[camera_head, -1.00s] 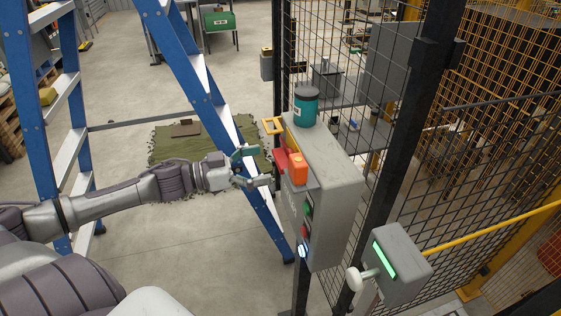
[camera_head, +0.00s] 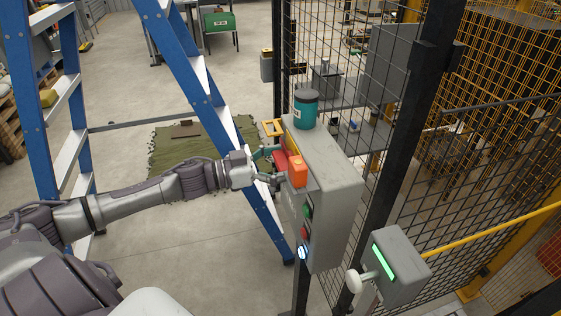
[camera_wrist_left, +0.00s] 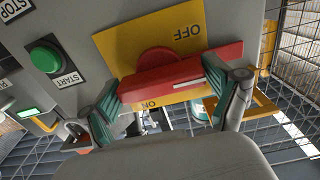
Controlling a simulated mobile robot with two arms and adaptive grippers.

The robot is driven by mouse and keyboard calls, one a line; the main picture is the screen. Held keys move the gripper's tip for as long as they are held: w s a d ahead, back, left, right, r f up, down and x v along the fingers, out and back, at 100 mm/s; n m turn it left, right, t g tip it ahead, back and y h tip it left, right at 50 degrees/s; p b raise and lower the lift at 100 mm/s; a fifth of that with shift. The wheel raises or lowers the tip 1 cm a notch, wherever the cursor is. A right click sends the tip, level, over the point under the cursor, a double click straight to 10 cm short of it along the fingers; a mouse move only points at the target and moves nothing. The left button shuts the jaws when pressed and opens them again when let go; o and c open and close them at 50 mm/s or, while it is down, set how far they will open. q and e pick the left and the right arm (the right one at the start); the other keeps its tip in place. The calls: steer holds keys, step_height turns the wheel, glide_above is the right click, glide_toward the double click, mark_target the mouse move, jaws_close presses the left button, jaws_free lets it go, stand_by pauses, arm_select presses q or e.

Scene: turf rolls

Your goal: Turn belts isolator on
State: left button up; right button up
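The belts isolator is a red rotary handle (camera_head: 281,160) on the side of a grey control box (camera_head: 335,185). In the left wrist view the red handle (camera_wrist_left: 180,75) lies across a yellow plate (camera_wrist_left: 150,42) marked OFF on one edge and ON on the opposite edge. A white line marks the handle towards its right end. My left gripper (camera_head: 268,166) is at the handle, with its fingers spread. In the left wrist view the gripper (camera_wrist_left: 165,100) has one teal-padded finger near each end of the handle; firm contact cannot be told. My right gripper is not in view.
An orange block (camera_head: 298,170) sits beside the handle. A teal jar (camera_head: 305,107) stands on the box. A green START button (camera_wrist_left: 45,56) is near the left finger. A blue ladder (camera_head: 185,65) stands behind my arm, mesh fencing (camera_head: 335,40) behind the box.

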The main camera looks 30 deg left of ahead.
arm_select(q)
steer(key=c, duration=0.6)
steer(key=shift+m, duration=0.3)
steer(key=m, duration=0.7)
steer(key=shift+f, duration=0.1)
steer(key=m+b, duration=0.2)
steer(key=m, duration=0.3)
steer(key=shift+d+f+m, duration=0.1)
steer(key=shift+m, duration=0.2)
steer(key=m+b, duration=0.2)
steer(key=m, duration=0.2)
steer(key=shift+s+m, duration=0.1)
steer(key=shift+m, duration=0.5)
